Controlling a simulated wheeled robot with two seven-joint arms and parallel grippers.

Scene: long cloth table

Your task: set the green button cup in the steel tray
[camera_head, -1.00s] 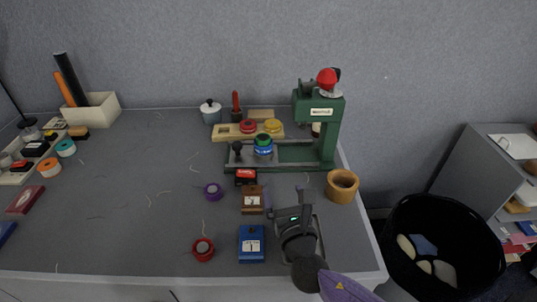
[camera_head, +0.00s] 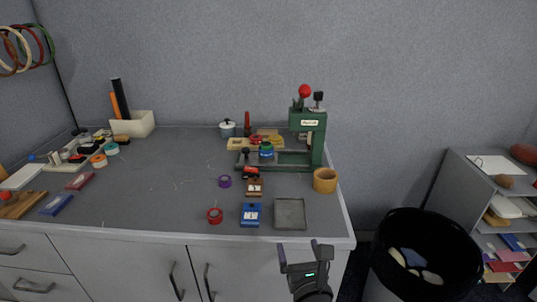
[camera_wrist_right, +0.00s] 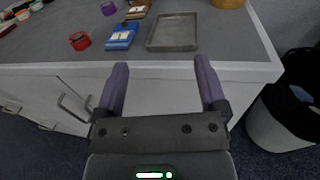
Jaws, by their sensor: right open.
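The green button cup (camera_head: 266,145) appears to sit on a blue round piece (camera_head: 266,155) on the base of the green press. The steel tray (camera_head: 290,214) lies empty near the table's front right edge. It also shows in the right wrist view (camera_wrist_right: 173,32). My right gripper (camera_head: 305,251) is open and empty, in front of the table's front edge and short of the tray. Its two purple-grey fingers (camera_wrist_right: 162,66) stand wide apart in the right wrist view. My left gripper is not in view.
The green press (camera_head: 315,140) stands at the back right, with a wooden cup (camera_head: 325,180) by the right edge. A blue block (camera_head: 250,214) is left of the tray, with a red tape roll (camera_head: 215,215) beyond it. A black bin (camera_head: 425,255) stands right of the table.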

